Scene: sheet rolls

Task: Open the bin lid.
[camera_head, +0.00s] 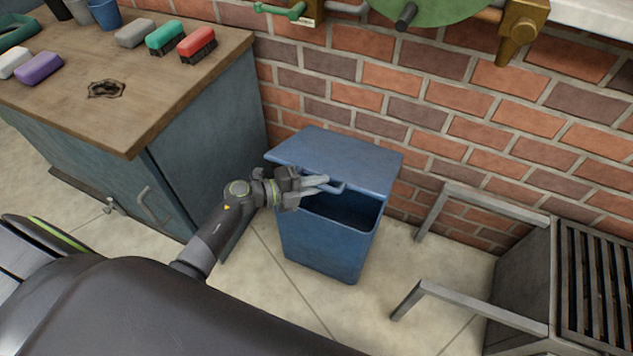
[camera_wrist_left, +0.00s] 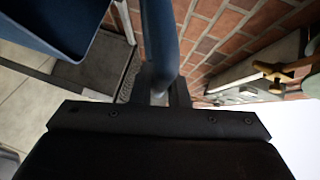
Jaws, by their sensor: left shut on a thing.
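The blue bin (camera_head: 327,243) stands on the floor against the brick wall. Its blue lid (camera_head: 335,155) is raised a little at the front, and a dark gap shows the inside. My left gripper (camera_head: 318,184) is at the front edge of the lid, shut on the lid's handle (camera_head: 340,190). In the left wrist view, a blue bar (camera_wrist_left: 160,45) runs down between the fingers (camera_wrist_left: 165,92), and part of the bin (camera_wrist_left: 62,25) shows at the upper left. My right gripper is not in view.
A cabinet with a wooden top (camera_head: 120,75) stands left of the bin, with brushes and cups on it. A grey metal frame with a slatted box (camera_head: 590,290) stands at the right. Pipes and a green disc (camera_head: 430,8) are on the wall above. Floor in front is clear.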

